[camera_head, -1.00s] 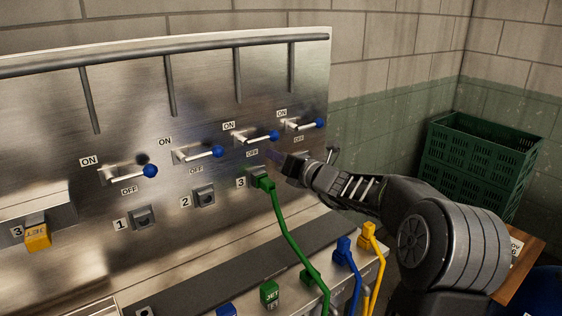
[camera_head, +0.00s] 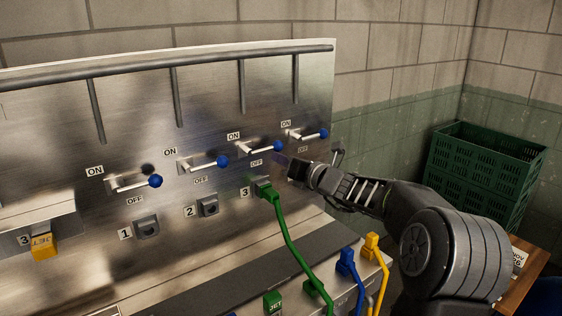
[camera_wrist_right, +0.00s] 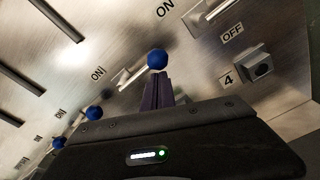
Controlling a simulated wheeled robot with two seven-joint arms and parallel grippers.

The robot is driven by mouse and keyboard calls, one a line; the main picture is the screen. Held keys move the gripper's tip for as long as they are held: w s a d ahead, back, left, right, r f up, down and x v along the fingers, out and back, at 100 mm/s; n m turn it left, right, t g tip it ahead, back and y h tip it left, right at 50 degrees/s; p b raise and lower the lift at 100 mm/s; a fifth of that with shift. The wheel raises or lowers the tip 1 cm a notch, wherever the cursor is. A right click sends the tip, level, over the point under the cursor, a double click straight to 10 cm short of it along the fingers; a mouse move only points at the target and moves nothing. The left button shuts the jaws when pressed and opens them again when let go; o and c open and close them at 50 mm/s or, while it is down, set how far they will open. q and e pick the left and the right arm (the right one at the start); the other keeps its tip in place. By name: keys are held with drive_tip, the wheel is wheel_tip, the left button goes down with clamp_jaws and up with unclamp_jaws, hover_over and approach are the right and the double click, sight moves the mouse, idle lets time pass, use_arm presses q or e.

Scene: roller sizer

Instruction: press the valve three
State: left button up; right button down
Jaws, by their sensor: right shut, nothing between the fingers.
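Valve three (camera_head: 261,149) is a metal lever with a blue knob, above the socket marked 3 on the steel panel. Its lever points right, with an ON label above and an OFF label below. My right gripper (camera_head: 283,160) is just below and right of that knob. In the right wrist view the shut, empty fingers (camera_wrist_right: 158,92) point at the blue knob (camera_wrist_right: 157,60), their tips close under it. I cannot tell whether they touch it. My left gripper is not in view.
Similar levers stand on either side, including valve four (camera_head: 308,134) close above my right gripper. A green plug and hose (camera_head: 280,230) hang from socket 3. Blue (camera_head: 346,262) and yellow (camera_head: 371,247) hoses stand at the lower ledge. A green crate (camera_head: 484,170) is at right.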

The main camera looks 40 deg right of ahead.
drive_tip(key=shift+d+r+n+b, duration=0.1)
drive_tip(key=shift+r+n+b, duration=0.2)
drive_tip(key=shift+n, duration=0.1)
drive_tip(key=r+n+b, duration=0.2)
drive_tip(key=n, duration=0.1)
drive_tip(key=shift+h+b, duration=0.3)
drive_tip(key=shift+h, duration=0.1)
drive_tip(key=a+r+n+b, duration=0.4)
drive_tip(key=r+n+b, duration=0.1)
drive_tip(key=n, duration=0.6)
drive_tip(key=shift+r+h+b, duration=0.3)
drive_tip(key=shift+r+h, duration=0.1)
drive_tip(key=shift+r, duration=0.05)
